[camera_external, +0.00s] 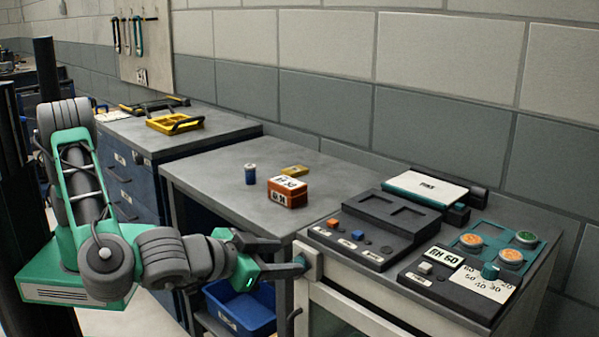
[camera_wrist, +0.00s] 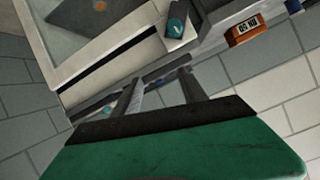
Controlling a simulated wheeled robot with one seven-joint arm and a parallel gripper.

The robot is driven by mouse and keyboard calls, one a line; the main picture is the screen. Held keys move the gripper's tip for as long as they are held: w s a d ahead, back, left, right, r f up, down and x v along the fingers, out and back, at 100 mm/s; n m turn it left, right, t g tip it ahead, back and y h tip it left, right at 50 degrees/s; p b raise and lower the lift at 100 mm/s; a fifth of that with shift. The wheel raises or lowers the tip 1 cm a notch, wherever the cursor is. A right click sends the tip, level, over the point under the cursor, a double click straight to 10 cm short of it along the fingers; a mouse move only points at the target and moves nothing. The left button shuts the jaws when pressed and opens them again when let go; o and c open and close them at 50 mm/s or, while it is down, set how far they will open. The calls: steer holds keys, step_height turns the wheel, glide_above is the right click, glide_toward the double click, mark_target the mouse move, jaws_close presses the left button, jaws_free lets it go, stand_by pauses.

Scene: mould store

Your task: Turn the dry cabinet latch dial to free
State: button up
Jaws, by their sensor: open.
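The dry cabinet (camera_external: 318,292) is the cream cabinet with a glass door at lower right. Its latch plate (camera_external: 317,262) sticks out at the upper left corner of the front. In the wrist view the teal latch dial (camera_wrist: 176,27) sits on a grey plate, with a small pale mark on it; its setting is too small to read. My gripper (camera_external: 291,254) is open beside the plate in the external view, partly covering the dial. In the wrist view my gripper (camera_wrist: 160,84) has empty jaws, and the dial lies beyond the fingertips, apparently apart from them.
An orange-red box (camera_external: 287,195) and a blue can (camera_external: 250,174) stand on the grey bench (camera_external: 215,190). A blue bin (camera_external: 240,310) sits below.

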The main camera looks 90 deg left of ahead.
steer(key=s+a+f+n+t+b, duration=0.1)
steer(key=s+a+f+n+b, duration=0.1)
steer(key=s+a+f+b, duration=0.45)
steer(key=w+a+f+n+h, duration=0.1)
steer(key=w+a+f+n, duration=0.1)
steer(key=w, duration=0.5)
steer(key=shift+w+a+f+n+t+p, duration=0.3)
steer(key=shift+w+a+f+n+p, duration=0.1)
steer(key=shift+a+n, duration=0.5)
jaws_close()
